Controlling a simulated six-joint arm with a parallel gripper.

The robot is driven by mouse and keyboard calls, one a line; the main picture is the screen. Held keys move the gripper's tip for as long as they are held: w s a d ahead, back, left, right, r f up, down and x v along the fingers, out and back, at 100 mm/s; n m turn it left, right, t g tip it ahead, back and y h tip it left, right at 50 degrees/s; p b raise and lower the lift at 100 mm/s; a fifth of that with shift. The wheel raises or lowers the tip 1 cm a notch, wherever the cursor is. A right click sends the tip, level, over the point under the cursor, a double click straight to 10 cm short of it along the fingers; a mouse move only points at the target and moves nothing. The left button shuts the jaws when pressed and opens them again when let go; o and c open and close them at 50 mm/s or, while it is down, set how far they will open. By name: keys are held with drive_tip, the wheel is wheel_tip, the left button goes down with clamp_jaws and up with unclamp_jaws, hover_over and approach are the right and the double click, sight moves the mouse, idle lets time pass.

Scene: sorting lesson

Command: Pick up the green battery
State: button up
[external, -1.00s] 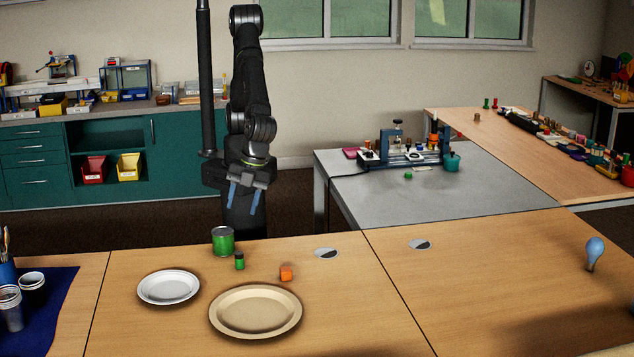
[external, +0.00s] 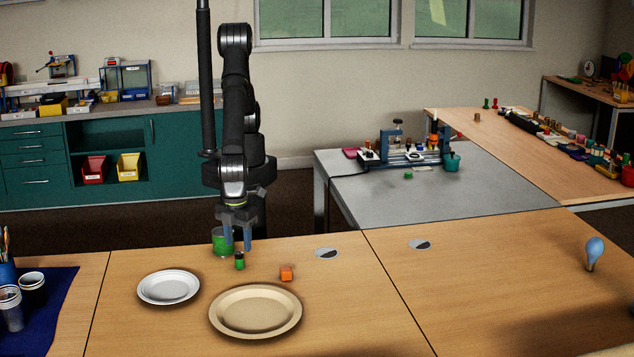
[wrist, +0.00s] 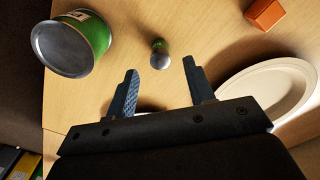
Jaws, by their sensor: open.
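The green battery (external: 239,261) is a small green cylinder with a dark top. It stands upright on the wooden table in front of the green can. In the wrist view the battery (wrist: 160,52) shows beyond the fingertips, roughly midway between them and apart from both. My gripper (external: 237,248) points down above the table, just behind and above the battery. In the wrist view my gripper (wrist: 159,66) has its two blue-grey fingers spread apart with nothing between them.
A green can (external: 221,242) stands close behind the battery, partly covered by a finger. An orange cube (external: 286,273) lies to the right. A white plate (external: 168,301) and a beige plate (external: 213,315) lie in front. The table to the right is mostly clear.

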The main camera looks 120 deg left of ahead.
sight(239, 252)
drive_tip(key=shift+f, duration=3)
drive_tip(key=shift+c, duration=0.4)
clamp_jaws()
